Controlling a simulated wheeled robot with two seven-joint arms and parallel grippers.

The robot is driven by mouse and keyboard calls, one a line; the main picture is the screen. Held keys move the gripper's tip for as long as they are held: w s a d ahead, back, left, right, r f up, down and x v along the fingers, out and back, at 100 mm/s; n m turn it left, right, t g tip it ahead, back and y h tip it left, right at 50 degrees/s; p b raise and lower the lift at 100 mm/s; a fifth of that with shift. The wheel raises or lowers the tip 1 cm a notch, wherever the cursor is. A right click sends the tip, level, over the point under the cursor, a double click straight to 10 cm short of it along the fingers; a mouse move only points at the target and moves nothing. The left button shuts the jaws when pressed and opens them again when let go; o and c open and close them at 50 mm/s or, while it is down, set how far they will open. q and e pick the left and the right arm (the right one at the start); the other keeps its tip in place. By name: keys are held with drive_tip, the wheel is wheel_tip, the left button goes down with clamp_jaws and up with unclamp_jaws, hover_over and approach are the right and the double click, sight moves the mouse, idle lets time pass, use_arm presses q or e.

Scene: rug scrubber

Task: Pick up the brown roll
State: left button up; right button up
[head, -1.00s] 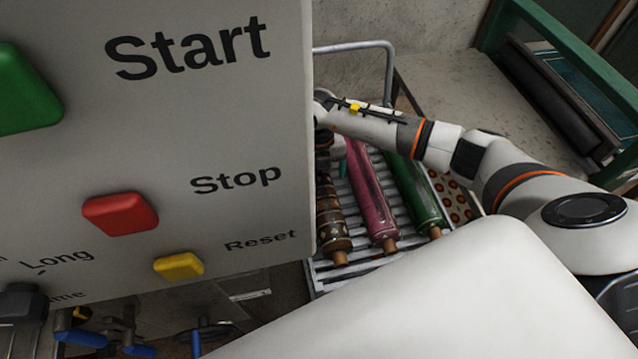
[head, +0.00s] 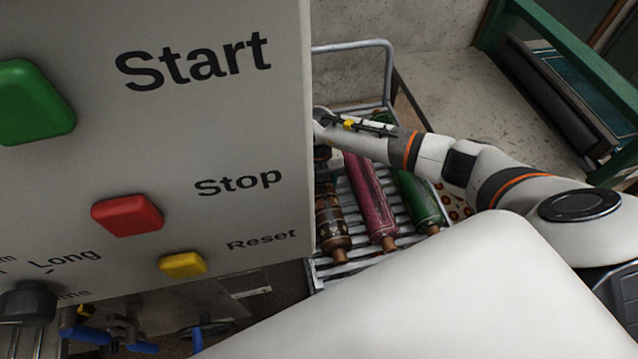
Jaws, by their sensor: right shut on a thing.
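The brown roll (head: 331,222), dark and patterned with a copper-coloured end, lies at the left of a slatted metal cart (head: 352,268). The control panel's edge and my right wrist hide its far part. My right gripper (head: 322,153) is at the roll's far part, mostly hidden by the panel edge and the wrist. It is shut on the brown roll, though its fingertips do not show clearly. The roll still appears to lie on or close to the slats. My left gripper is not in view.
A pink roll (head: 372,205) and a green roll (head: 418,200) lie just right of the brown one. A large control panel (head: 230,120) with Start, Stop and Reset buttons fills the left side. A green-framed machine (head: 570,55) stands at the upper right.

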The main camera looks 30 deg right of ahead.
drive_tip(key=shift+w+r, duration=0.1)
drive_tip(key=shift+c, duration=0.9)
